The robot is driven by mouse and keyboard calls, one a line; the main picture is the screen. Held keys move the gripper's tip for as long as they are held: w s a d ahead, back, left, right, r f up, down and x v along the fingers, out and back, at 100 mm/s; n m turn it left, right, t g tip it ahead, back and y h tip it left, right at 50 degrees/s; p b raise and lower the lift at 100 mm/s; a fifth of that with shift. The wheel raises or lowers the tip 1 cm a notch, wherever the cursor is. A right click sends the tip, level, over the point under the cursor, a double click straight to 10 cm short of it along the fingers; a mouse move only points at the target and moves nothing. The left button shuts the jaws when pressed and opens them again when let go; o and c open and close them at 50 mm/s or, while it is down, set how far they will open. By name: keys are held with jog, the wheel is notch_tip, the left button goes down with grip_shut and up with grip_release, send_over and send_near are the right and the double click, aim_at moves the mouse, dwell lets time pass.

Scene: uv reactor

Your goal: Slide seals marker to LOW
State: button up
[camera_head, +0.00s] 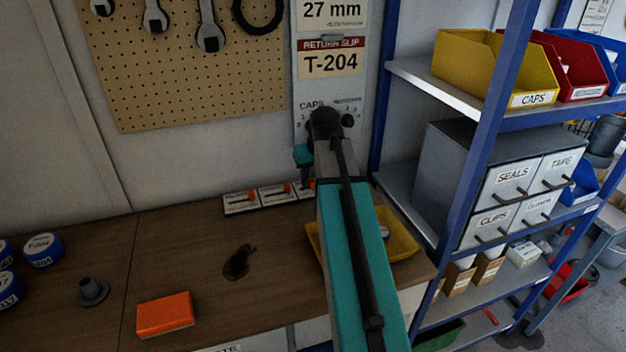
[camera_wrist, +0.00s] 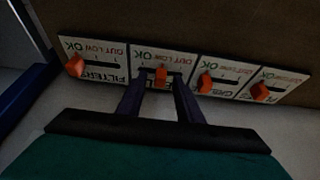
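In the wrist view, a row of white cards with orange slide markers appears upside down. The second card from the left (camera_wrist: 184,62) has its title mostly hidden by my fingers, so I cannot read SEALS there. Its orange marker (camera_wrist: 161,76) sits near the middle of the card, about in line with LOW. My gripper (camera_wrist: 161,80) is open, with one dark finger on each side of this marker. Gaps seem to show, but contact is unclear. In the head view, the cards (camera_head: 241,202) stand at the bench's back, partly hidden by my arm.
A yellow tray (camera_head: 402,234) lies beside my arm. A blue shelf rack (camera_head: 487,115) stands right. An orange block (camera_head: 165,314) lies on the bench.

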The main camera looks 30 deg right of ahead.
jog(key=b+v, duration=0.1)
jog(key=v, duration=1.2)
jog(key=shift+f, duration=0.1)
dwell(0.5)
